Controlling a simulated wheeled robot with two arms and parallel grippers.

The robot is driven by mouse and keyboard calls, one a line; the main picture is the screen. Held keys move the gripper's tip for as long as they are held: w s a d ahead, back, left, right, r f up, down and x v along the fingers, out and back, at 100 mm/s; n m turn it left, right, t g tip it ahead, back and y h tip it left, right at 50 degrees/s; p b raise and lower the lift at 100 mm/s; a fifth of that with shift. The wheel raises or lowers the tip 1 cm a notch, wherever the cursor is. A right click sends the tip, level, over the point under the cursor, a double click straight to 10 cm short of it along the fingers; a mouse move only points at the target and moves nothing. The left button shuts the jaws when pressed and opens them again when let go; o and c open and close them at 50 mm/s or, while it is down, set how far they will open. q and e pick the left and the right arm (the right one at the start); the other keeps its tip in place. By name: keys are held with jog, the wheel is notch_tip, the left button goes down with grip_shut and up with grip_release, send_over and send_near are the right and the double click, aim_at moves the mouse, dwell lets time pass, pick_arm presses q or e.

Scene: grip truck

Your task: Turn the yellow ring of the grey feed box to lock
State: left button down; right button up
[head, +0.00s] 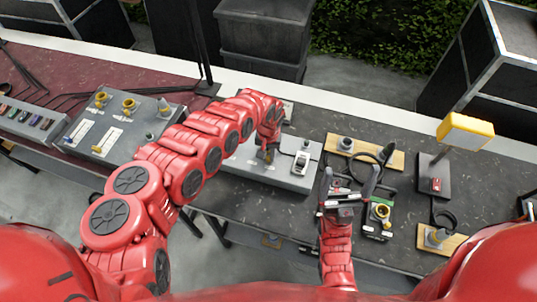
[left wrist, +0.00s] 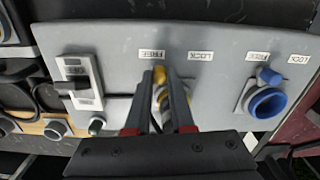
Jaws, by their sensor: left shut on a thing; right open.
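The grey feed box (head: 240,178) sits on the dark table in the middle of the head view. In the left wrist view its panel (left wrist: 215,70) fills most of the picture. The yellow ring (left wrist: 159,74) shows between my left gripper's fingers (left wrist: 168,92), which are shut on it and hide most of it. Its visible yellow part lies below the FREE label (left wrist: 151,54), left of the LOCK label (left wrist: 200,56). My left gripper (head: 266,154) also shows on the box in the head view. My right gripper (head: 348,186) is open and empty, right of the box.
A blue ring (left wrist: 267,101) with its own labels is on the same panel, right of the yellow one. A lever switch (left wrist: 77,80) is at its left. A small device with a yellow ring (head: 381,211) stands beside my right gripper. Another grey box (head: 118,125) stands left.

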pick_arm(q)
jog(key=shift+a, duration=0.1)
jog(key=a+m+b, duration=0.1)
jog(key=m, duration=0.1)
jog(key=m+b, duration=0.1)
jog(key=m, duration=0.1)
jog(key=shift+a+f, duration=0.1)
jog(key=shift+a, duration=0.3)
jog(key=m+b, duration=0.1)
jog(key=a+m, duration=0.1)
jog(key=m, duration=0.1)
jog(key=shift+w+a+b, duration=0.1)
jog(key=shift+w+b, duration=0.25)
jog(key=shift+w+a+m+b, duration=0.2)
jog(key=shift+m+b, duration=0.15)
jog(key=shift+m, duration=0.4)
jog(key=shift+w+a+m+b, duration=0.1)
jog(key=shift+a+m+b, duration=0.15)
jog(key=shift+m, duration=0.5)
jog(key=c, duration=0.8)
grip_release()
